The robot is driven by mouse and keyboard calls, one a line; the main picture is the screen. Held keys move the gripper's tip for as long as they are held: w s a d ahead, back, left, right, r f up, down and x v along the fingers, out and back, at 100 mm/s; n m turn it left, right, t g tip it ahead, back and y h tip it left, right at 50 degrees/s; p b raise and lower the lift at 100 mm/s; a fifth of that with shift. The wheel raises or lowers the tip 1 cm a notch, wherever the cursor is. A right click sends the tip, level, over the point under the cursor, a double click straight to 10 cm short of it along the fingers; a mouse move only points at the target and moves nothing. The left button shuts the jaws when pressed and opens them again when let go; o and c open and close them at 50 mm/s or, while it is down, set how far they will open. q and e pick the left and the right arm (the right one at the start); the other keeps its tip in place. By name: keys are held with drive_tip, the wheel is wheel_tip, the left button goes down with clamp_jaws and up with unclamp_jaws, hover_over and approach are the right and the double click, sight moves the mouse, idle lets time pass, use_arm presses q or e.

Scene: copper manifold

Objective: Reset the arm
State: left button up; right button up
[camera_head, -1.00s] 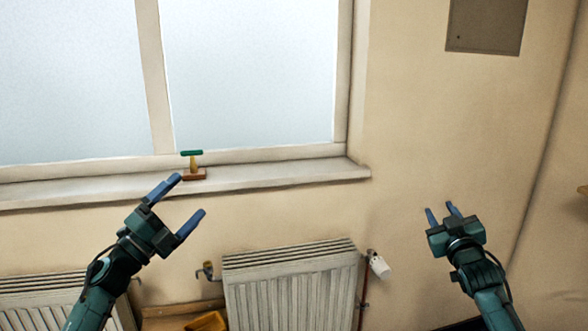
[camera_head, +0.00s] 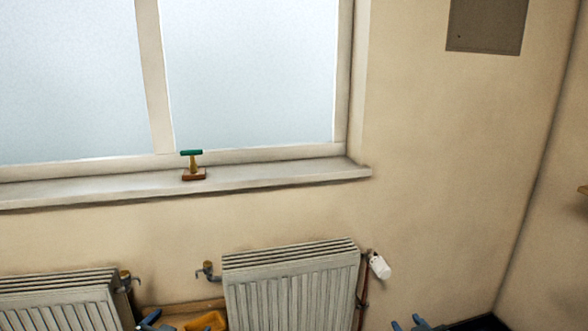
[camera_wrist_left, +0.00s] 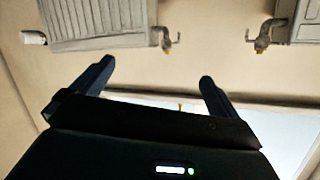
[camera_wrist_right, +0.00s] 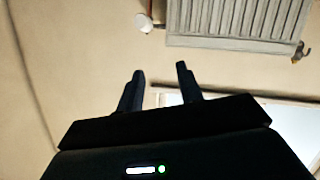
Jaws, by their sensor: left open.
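My left gripper (camera_head: 157,323) shows only as blue finger parts at the bottom edge of the head view. In the left wrist view my left gripper (camera_wrist_left: 153,82) has its two fingers wide apart with nothing between them. My right gripper (camera_head: 408,323) also just shows at the bottom edge of the head view, right of the middle radiator. In the right wrist view my right gripper (camera_wrist_right: 160,70) has its fingers a smaller distance apart and empty. Both arms are otherwise below the head view.
A green-topped tool (camera_head: 193,165) stands on the windowsill (camera_head: 290,177).

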use_arm(q)
drive_tip(key=s+d+f+g+h, duration=0.1)
drive_tip(key=s+d+f, duration=0.2)
drive_tip(key=s, duration=0.6)
drive_tip(key=s+d+f+g, duration=0.1)
drive_tip(key=s+d+f, duration=0.2)
drive_tip(key=s, duration=0.5)
drive_tip(key=s+d+f+g+h, duration=0.1)
drive_tip(key=s+d+f+g, duration=0.1)
drive_tip(key=s+d, duration=0.3)
drive_tip(key=s+f, duration=0.1)
drive_tip(key=s, duration=0.3)
drive_tip(key=shift+s+n+h, duration=0.3)
drive_tip(key=shift+n, duration=0.1)
use_arm(e)
drive_tip(key=s+a+f+g+y, duration=0.1)
drive_tip(key=s+a+f, duration=0.2)
drive_tip(key=s, duration=0.6)
drive_tip(key=s+a+f+g, duration=0.1)
drive_tip(key=s+a+f, duration=0.2)
drive_tip(key=s, duration=0.5)
drive_tip(key=s+a+f+g+y, duration=0.1)
drive_tip(key=s+a+f+g, duration=0.1)
drive_tip(key=s+a, duration=0.3)
drive_tip(key=s+f, duration=0.1)
drive_tip(key=s, duration=0.3)
drive_tip(key=shift+s+m+y, duration=0.3)
drive_tip(key=shift+m, duration=0.1)
